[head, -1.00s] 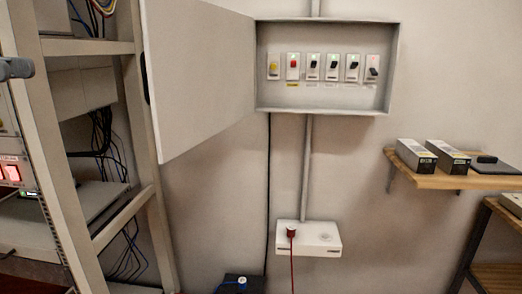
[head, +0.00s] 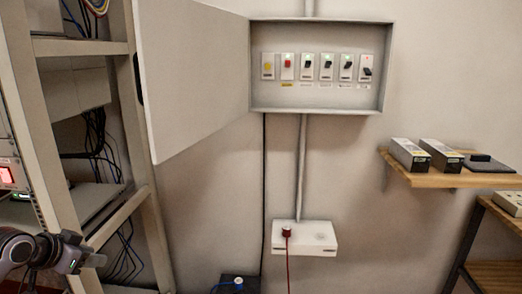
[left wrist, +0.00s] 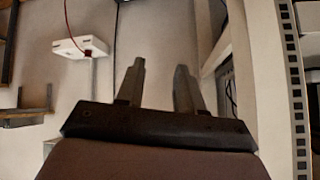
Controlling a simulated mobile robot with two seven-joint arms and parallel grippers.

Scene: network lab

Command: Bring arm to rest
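My left gripper (head: 98,261) is at the lower left of the head view, in front of the open rack. In the left wrist view its two fingers (left wrist: 160,78) stand apart with nothing between them. It touches nothing that I can see. My right gripper is in neither view. An open wall panel (head: 316,112) holds a row of switches: one yellow, one red and several black. The black switch at the right end (head: 367,72) sits lower than its neighbours, with a red light above it.
The rack (head: 145,210) stands close to my left arm, with cables inside. The panel door (head: 195,80) hangs open to the left. A white socket box (head: 318,236) with a red plug (head: 286,232) is below. A wooden shelf (head: 455,181) is at right.

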